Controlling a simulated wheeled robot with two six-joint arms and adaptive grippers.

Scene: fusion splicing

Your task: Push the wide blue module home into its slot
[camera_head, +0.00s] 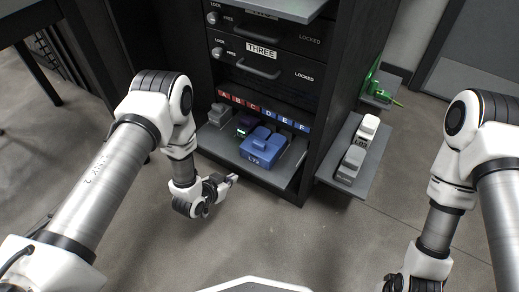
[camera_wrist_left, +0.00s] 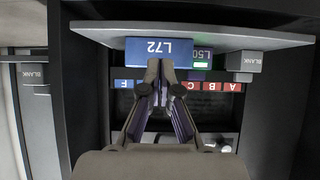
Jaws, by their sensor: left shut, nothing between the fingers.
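The wide blue module (camera_head: 258,153), labelled L72, sits on the grey pull-out shelf (camera_head: 280,181) at the foot of the black rack, below the D and E labels. It sticks out further than its neighbours. In the left wrist view, which is upside down, its front face (camera_wrist_left: 175,52) fills the upper middle. My left gripper (camera_head: 233,179) is shut and empty, in front of and left of the module in the head view. Its tips (camera_wrist_left: 160,68) overlap the module's edge in the wrist view; contact is unclear. My right gripper (camera_head: 405,284) is mostly cut off at the bottom.
A dark module with a purple face (camera_head: 246,125) and a grey blank module (camera_head: 219,113) stand left of the blue one. A side shelf (camera_head: 352,180) at right holds a white module and a grey one. Drawer handles project above. The floor in front is clear.

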